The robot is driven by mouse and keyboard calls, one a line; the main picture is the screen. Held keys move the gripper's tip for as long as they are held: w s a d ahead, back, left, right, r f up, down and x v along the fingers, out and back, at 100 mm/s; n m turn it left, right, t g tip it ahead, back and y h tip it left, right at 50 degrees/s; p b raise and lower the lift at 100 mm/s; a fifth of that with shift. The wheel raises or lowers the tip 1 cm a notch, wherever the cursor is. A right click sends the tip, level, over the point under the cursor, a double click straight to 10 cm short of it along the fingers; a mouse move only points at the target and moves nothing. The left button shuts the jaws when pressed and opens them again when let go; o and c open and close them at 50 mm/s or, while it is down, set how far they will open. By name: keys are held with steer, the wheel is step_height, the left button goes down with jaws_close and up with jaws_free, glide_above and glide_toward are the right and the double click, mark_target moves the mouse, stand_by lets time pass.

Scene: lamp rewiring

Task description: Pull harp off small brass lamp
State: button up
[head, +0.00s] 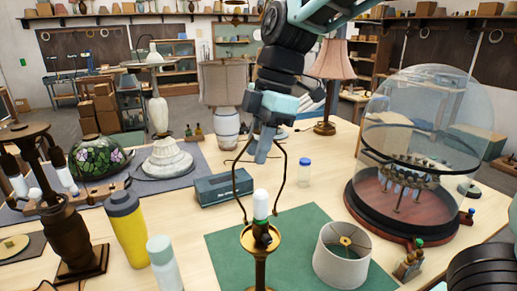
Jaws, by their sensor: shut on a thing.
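The small brass lamp (260,270) stands upright on the green mat at the front middle, with a white candle-shaped sleeve or bulb (261,204) on top. The harp (237,182) is a thin dark wire loop. Its two sides flank the white piece, and its lower ends come down close to the lamp's socket. I cannot tell whether those ends still touch the lamp. My gripper (263,150) is above the lamp, pointing down, shut on the top of the harp. The fingers hide the harp's top.
A grey drum shade (342,254) sits on the green mat (225,247), right of the lamp. A glass dome (430,110) on a wooden base stands further right. A yellow bottle (127,228), a white bottle (164,264) and a dark lamp (75,225) stand left. A teal box (223,186) lies behind.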

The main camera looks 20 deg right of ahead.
steer(key=shift+r+p, duration=3.6)
steer(key=shift+r, duration=2.1)
steer(key=shift+f, duration=0.1)
